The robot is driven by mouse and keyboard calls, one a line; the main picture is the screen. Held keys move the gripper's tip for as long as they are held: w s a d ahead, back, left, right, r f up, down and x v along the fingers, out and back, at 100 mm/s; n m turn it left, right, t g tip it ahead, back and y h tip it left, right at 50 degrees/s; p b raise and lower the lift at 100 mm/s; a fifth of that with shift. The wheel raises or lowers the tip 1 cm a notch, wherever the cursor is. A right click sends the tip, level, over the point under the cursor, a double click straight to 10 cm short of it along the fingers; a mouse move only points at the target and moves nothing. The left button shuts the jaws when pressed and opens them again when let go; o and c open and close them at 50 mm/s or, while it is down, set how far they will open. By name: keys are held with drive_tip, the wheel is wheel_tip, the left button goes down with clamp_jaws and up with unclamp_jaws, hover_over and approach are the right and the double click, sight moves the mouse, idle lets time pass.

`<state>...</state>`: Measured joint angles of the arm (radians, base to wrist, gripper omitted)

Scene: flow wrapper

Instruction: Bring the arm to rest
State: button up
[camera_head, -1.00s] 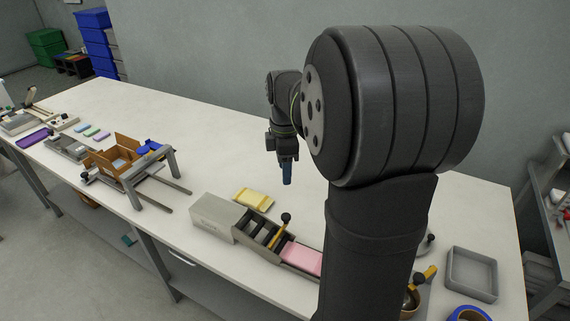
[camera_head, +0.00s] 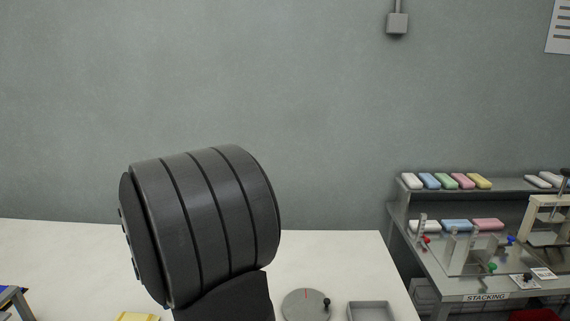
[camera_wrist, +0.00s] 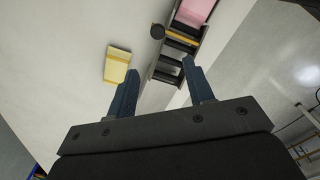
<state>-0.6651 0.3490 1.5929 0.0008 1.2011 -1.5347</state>
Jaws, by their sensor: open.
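My gripper (camera_wrist: 160,82) shows in the wrist view with its two blue fingers apart and nothing between them. It hangs above the white table. The flow wrapper (camera_wrist: 180,45), a grey channel with dark crossbars, a black knob and a pink piece (camera_wrist: 196,11) at its top end, lies beyond the fingertips, apart from them. A yellow block (camera_wrist: 117,65) lies on the table left of it. In the head view my large dark arm joint fills the lower left, and my gripper is out of that picture.
The white table (camera_head: 345,255) carries a round grey disc (camera_head: 305,306) with a black knob and a grey tray (camera_head: 371,311). A side bench labelled STACKING (camera_head: 485,297) stands at the right, with a shelf of coloured blocks (camera_head: 446,181). A grey wall closes the back.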

wheel_tip(320, 180, down, 14)
drive_tip(key=shift+r, duration=0.2)
idle(1.8)
wheel_tip(320, 180, up, 17)
drive_tip(key=shift+r, duration=0.2)
idle(0.4)
drive_tip(key=shift+f, duration=8.5)
drive_tip(key=shift+w+f, duration=0.15)
drive_tip(key=shift+f, duration=0.15)
drive_tip(key=shift+w+r, duration=0.1)
drive_tip(key=shift+w, duration=0.25)
